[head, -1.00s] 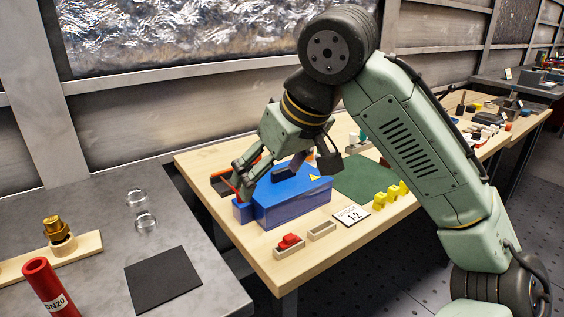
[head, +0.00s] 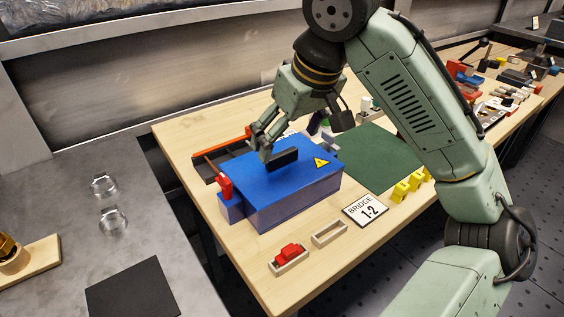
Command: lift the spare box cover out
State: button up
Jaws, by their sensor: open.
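A blue box (head: 290,192) stands on the wooden table. Its blue top (head: 255,176) carries a black bar handle (head: 283,160) and a yellow warning triangle (head: 321,163). I cannot tell whether this top is the spare cover or a cover fitted to the box. My gripper (head: 262,150) is open at the left end of the handle, just above the top; whether it touches the handle is unclear. A red part (head: 225,186) sits on the small step at the box's left end.
A dark tray with a red edge (head: 208,163) lies behind the box, partly hidden. In front are a small holder with a red piece (head: 290,252), an empty holder (head: 329,233) and a "BRIDGE 1-2" card (head: 366,210). A green mat (head: 372,162) and yellow pieces (head: 400,190) lie right.

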aim_at(283, 153)
jog(key=shift+w+d+p+x, duration=0.1)
jog(key=shift+w+p+x, duration=0.1)
jog(key=shift+x, duration=1.2)
jog(key=shift+w+d+p+x, duration=0.1)
jog(key=shift+w+p+x, duration=0.1)
jog(key=shift+x, duration=1.2)
jog(key=shift+r, duration=0.1)
jog(key=shift+c, duration=0.2)
jog(key=c, duration=1.6)
